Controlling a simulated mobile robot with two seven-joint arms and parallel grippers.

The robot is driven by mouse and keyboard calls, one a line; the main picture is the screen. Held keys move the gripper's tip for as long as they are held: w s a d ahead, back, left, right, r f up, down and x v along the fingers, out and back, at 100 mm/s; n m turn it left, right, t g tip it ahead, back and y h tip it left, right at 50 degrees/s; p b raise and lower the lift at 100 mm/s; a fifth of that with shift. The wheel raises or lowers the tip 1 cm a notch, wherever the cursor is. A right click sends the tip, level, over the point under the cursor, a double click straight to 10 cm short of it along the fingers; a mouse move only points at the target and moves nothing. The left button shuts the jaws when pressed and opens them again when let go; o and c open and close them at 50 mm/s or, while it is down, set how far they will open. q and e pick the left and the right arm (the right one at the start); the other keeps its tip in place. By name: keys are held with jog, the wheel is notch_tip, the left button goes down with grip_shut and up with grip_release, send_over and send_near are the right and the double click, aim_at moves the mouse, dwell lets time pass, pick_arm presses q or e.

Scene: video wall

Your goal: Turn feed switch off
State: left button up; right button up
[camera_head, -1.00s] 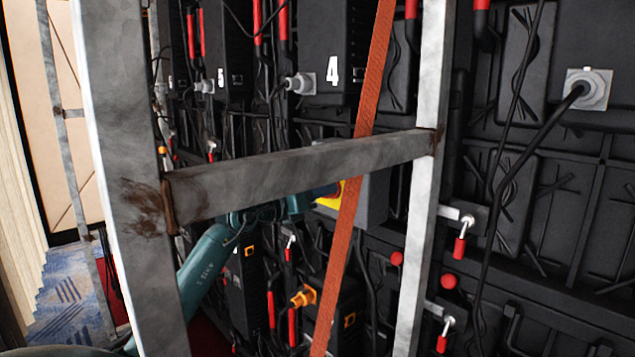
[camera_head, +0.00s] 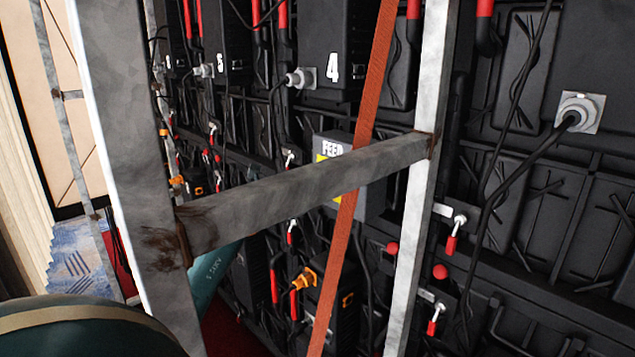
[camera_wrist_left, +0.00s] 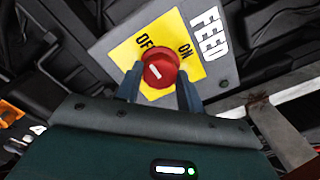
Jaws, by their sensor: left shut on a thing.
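The grey feed box (camera_head: 326,141) is on the back of the video wall, partly hidden by a metal crossbar and an orange strap. The left wrist view shows the box (camera_wrist_left: 225,70) tilted, with "FEED" lettering and a yellow plate (camera_wrist_left: 130,50) marked OFF and ON. Its round red switch (camera_wrist_left: 160,68) has a short white mark; which label it points to is hard to tell. My left gripper (camera_wrist_left: 158,80) is shut on the red switch, one finger at each side. In the head view the crossbar hides this gripper. My right gripper is not in view.
A metal frame with an upright post (camera_head: 115,130), a crossbar (camera_head: 310,183) and a second post (camera_head: 420,120) stands before the wall. The orange strap (camera_head: 345,215) runs down between the posts. Cables and red-handled latches (camera_head: 451,243) line the wall.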

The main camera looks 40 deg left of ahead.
pick_arm(q)
jog(key=o, duration=1)
jog(key=s+a+b, duration=0.1)
jog(key=s+b, duration=0.1)
jog(key=s, duration=1.1)
jog(key=shift+s+a, duration=0.1)
jog(key=shift+s, duration=0.05)
